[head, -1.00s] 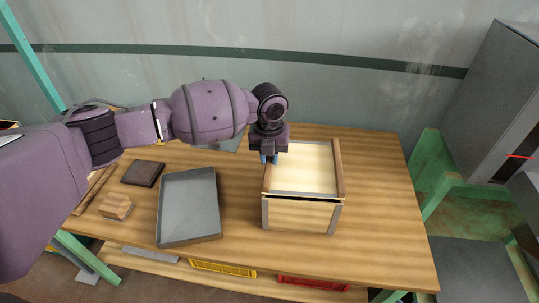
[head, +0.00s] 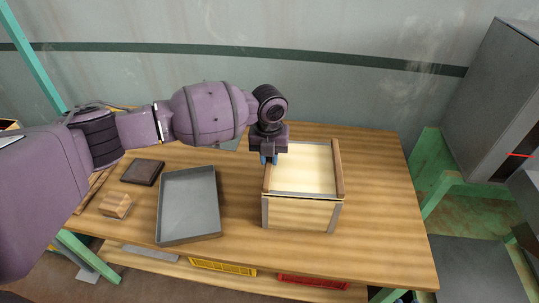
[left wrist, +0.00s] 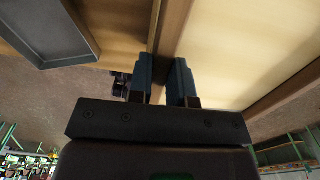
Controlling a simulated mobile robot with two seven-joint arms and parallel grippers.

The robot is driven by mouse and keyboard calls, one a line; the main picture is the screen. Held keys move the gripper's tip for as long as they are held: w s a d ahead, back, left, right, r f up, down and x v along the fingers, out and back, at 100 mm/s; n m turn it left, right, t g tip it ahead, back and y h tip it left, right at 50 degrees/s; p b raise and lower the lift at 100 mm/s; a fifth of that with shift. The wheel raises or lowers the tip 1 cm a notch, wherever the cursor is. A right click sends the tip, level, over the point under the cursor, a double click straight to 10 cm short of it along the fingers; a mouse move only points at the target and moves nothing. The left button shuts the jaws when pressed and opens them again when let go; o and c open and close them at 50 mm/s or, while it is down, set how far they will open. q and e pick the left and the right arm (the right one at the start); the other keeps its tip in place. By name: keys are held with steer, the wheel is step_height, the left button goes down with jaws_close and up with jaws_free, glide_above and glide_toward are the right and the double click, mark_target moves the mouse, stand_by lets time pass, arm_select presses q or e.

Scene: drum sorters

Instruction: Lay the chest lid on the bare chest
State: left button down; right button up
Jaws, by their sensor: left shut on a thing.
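The chest (head: 299,215), pale wood with grey metal corner edges, stands on the table right of centre. The chest lid (head: 305,170), a cream panel with brown side strips, lies level on top of it, with no clear gap along the front edge. My left gripper (head: 269,159) is shut on the lid's left strip from above. In the left wrist view the brown strip (left wrist: 174,30) runs between the two blue fingers. The far left edge of the lid is partly hidden by the gripper. My right gripper is not in view.
A grey tray (head: 189,240) lies left of the chest. A dark square plate (head: 143,172) and a striped wooden block (head: 116,204) lie further left. A grey cabinet (head: 490,100) stands at the right. The table (head: 385,200) is bare right of the chest.

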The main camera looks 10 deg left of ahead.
arm_select(q)
steer(key=shift+f, duration=0.4)
steer(key=c, duration=1)
jaws_free()
steer(key=shift+o, duration=0.2)
step_height(320, 180, up, 11)
steer(key=shift+f, duration=0.1)
